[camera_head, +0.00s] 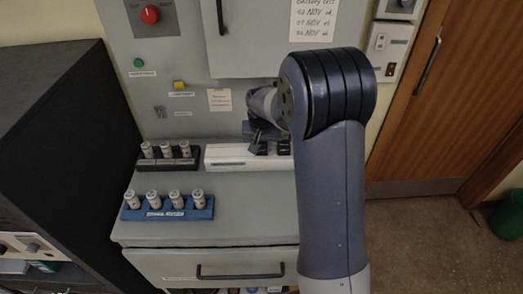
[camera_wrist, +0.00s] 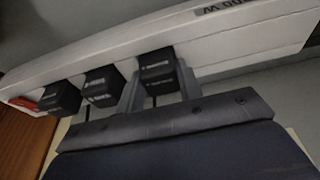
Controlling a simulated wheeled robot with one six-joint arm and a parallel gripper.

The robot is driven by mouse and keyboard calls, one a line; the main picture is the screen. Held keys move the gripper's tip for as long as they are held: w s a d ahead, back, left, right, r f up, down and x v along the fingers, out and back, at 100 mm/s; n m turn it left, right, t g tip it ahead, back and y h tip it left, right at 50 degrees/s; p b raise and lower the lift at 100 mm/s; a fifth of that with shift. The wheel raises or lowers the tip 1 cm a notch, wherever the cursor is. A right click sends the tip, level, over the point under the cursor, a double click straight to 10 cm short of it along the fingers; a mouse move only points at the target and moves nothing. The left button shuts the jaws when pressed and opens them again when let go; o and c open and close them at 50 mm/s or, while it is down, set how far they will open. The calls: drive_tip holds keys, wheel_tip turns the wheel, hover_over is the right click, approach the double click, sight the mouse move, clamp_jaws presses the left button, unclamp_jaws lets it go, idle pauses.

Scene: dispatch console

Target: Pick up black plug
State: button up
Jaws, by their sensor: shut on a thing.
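A white power strip (camera_head: 225,153) lies on the console ledge against the panel; it also shows in the wrist view (camera_wrist: 245,22), running diagonally. Black plugs sit in a row on it in the wrist view: one at the left (camera_wrist: 61,97), one beside it (camera_wrist: 104,86), and a black plug (camera_wrist: 157,70) between my fingers. My gripper (camera_wrist: 159,88) is shut on this third plug, a finger on either side. The plug appears to be still at the strip. In the head view my gripper (camera_head: 262,144) is at the strip, partly hidden by my arm.
A red switch (camera_wrist: 22,102) is at the strip's left end. A black rack (camera_head: 169,164) and a blue rack (camera_head: 145,213) hold pale cylinders left of and in front of the strip. A dark cabinet (camera_head: 60,130) stands left. A drawer (camera_head: 205,268) is below the ledge.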

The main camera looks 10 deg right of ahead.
wheel_tip(320, 180, up, 10)
drive_tip(key=shift+f+b, duration=0.1)
drive_tip(key=shift+b, duration=0.65)
drive_tip(key=shift+r+p, duration=1.35)
drive_tip(key=shift+r, duration=0.3)
wheel_tip(320, 180, up, 4)
drive_tip(key=p, duration=0.4)
hover_over(261, 145)
drive_tip(key=shift+b, duration=0.3)
drive_tip(key=shift+d, duration=0.1)
